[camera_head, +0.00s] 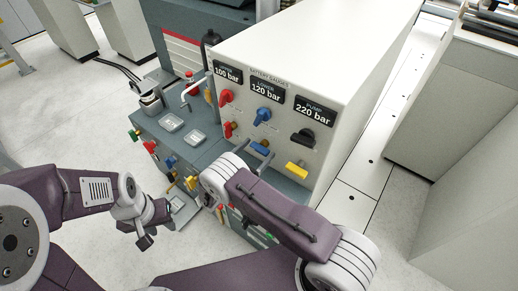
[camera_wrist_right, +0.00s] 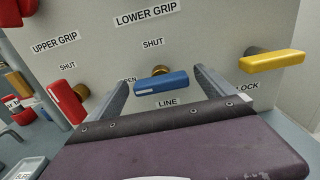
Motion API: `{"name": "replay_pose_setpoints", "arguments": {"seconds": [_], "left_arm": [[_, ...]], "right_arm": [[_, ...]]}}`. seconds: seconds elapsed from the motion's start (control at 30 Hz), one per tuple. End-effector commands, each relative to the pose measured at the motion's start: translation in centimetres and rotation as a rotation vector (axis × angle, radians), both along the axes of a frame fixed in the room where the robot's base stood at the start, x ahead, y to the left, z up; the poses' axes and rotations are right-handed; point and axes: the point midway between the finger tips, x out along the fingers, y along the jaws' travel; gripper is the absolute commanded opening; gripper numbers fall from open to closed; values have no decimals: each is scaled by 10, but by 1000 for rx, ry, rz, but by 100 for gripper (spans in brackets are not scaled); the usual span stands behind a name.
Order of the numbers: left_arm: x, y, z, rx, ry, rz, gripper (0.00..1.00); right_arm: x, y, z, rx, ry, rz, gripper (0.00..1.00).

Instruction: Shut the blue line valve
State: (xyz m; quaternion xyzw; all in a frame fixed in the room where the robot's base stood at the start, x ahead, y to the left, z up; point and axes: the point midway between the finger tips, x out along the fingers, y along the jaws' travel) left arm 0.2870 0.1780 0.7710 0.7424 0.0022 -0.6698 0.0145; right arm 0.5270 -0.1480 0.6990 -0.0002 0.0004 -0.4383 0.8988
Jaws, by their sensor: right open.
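The blue line valve (camera_wrist_right: 160,83) is a blue lever on a brass stem on the pale panel, under the LOWER GRIP label. Its lever lies roughly level, with SHUT printed above it, OPEN to its left and LINE below. It also shows in the head view (camera_head: 259,148), partly behind my right arm. My right gripper (camera_wrist_right: 160,76) is open, with one finger on each side of the lever; I cannot tell whether either finger touches it. My left gripper (camera_head: 147,241) hangs empty over the floor left of the bench; its finger gap is unclear.
A red lever (camera_wrist_right: 68,103) is close to the left finger, and a yellow lever (camera_wrist_right: 272,61) is right of the right finger. Above in the head view are a blue knob (camera_head: 262,115) and a black knob (camera_head: 302,137). Small trays (camera_head: 171,122) lie on the bench.

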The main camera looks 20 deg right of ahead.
Motion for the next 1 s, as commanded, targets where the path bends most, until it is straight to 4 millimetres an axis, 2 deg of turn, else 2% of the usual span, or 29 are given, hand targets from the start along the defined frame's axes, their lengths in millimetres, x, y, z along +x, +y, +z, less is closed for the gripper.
{"name": "replay_pose_setpoints", "arguments": {"seconds": [0.13, 0.37, 0.4, 0.6, 0.63, 1.0], "left_arm": [[0, 0, -1, 0, 0, 0, 36], [0, 0, -1, 0, 0, 0, 36], [0, 0, -1, 0, 0, 0, 36], [0, 0, -1, 0, 0, 0, 36], [0, 0, -1, 0, 0, 0, 36], [0, 0, -4, 0, 0, 0, 36]], "right_arm": [[8, -11, 0, 1, -1, -1, 95], [10, -12, 0, 1, -1, 0, 95], [9, -12, 0, 1, -1, 0, 92], [9, -12, 0, 1, -1, 0, 36], [9, -12, 0, 1, -1, 0, 32], [9, -12, -1, 49, -62, 0, 32]]}}
